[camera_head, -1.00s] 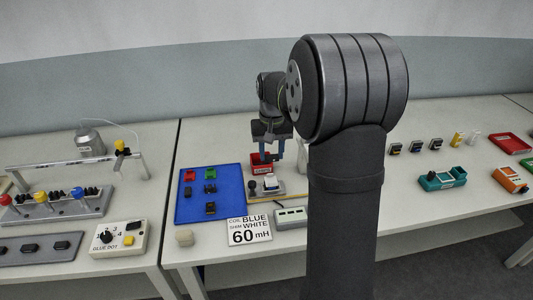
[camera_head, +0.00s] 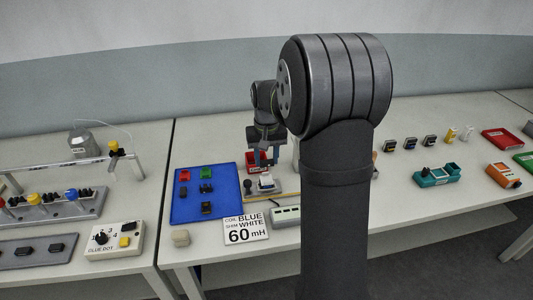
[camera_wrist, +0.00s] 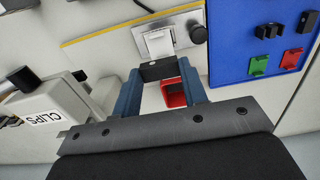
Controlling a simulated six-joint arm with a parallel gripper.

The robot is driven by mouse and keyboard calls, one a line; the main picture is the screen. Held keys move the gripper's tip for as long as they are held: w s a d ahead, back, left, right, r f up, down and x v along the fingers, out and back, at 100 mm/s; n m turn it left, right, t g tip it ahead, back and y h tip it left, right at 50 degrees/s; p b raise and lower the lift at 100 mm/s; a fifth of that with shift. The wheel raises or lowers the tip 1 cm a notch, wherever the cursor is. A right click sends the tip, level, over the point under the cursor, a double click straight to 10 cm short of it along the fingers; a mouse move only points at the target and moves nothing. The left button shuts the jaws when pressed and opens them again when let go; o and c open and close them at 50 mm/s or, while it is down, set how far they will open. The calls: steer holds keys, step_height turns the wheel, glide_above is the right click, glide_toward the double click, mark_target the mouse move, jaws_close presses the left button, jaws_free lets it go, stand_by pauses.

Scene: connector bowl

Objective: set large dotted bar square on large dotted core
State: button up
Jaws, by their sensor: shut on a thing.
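My gripper (camera_head: 266,160) is shut on a small dark bar (camera_wrist: 158,70), which shows between the two blue fingertips in the wrist view. I take it for the large dotted bar; its markings are too small to read. Just beyond it in the wrist view is a grey plate (camera_wrist: 186,22) bearing a white-topped piece (camera_wrist: 160,42). That piece also shows in the head view (camera_head: 266,181), just in front of my gripper. The large dotted core may be there, but I cannot make out its dots. I cannot tell whether the bar touches the piece.
A red bin (camera_wrist: 174,96) lies below and between the fingers. A black knob (camera_wrist: 199,34) stands beside the white-topped piece. A blue tray (camera_head: 228,205) with red, green and black parts is to the left in the head view. A label card (camera_head: 246,229) lies in front.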

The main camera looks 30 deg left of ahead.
steer(key=shift+f, duration=3)
steer(key=o, duration=1.1)
step_height(320, 180, up, 17)
steer(key=shift+r, duration=0.2)
steer(key=shift+f, duration=0.1)
